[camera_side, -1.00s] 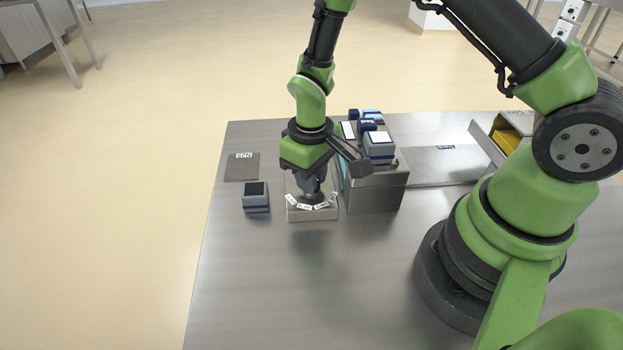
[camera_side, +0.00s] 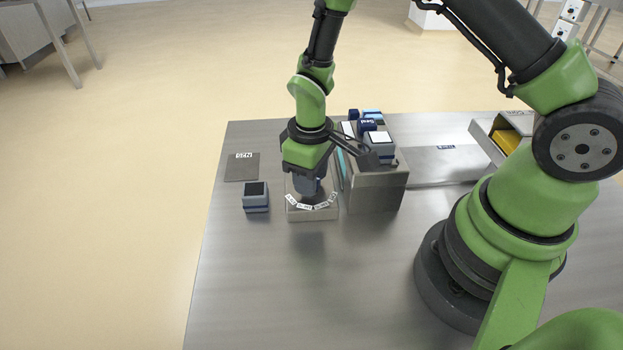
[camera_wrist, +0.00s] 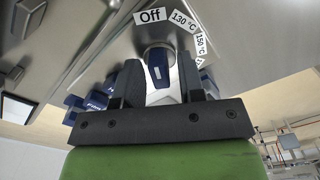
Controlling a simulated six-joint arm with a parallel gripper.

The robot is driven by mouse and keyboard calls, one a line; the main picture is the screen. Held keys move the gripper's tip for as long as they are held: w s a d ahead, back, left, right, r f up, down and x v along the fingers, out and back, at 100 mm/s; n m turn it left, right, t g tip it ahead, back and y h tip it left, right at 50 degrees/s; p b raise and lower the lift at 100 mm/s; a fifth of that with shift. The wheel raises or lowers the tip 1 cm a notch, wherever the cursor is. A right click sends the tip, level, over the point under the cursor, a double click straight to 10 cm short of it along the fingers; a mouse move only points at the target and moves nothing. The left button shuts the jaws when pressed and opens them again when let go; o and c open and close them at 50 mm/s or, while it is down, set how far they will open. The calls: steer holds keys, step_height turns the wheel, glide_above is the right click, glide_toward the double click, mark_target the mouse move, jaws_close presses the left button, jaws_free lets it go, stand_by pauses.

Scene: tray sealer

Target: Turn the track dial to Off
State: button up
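The track dial has a dark blue knob (camera_wrist: 157,66) on a light grey box (camera_side: 312,214). White labels arc around it: Off (camera_wrist: 150,16), 130 °C (camera_wrist: 184,21), 150 °C (camera_wrist: 200,41) and one cut by my finger. The knob's long side runs nearly up and down in the wrist view, its upper end towards the Off and 130 °C side; its exact setting is hard to tell. My gripper (camera_wrist: 158,72) is over the dial, a finger on each side of the knob, with a gap visible at the right finger. In the side view my gripper (camera_side: 308,188) mostly hides the knob.
A steel block (camera_side: 376,190) with blue-and-white packs (camera_side: 378,145) stands close on the right of the dial box. A dark-topped blue tray (camera_side: 256,197) sits to the left, near a grey labelled mat (camera_side: 242,167). The table front is clear.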

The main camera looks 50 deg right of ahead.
steer(key=shift+r, duration=3.5)
steer(key=shift+r, duration=0.25)
steer(key=s+r+m+t+y, duration=0.1)
steer(key=s+r+m+t, duration=0.2)
steer(key=s+r, duration=0.4)
steer(key=s+r+m+t+y, duration=0.1)
steer(key=s+r+m+t, duration=0.3)
steer(key=s+r, duration=0.4)
step_height(320, 180, up, 5)
steer(key=shift+d+f, duration=0.1)
steer(key=shift+d, duration=0.15)
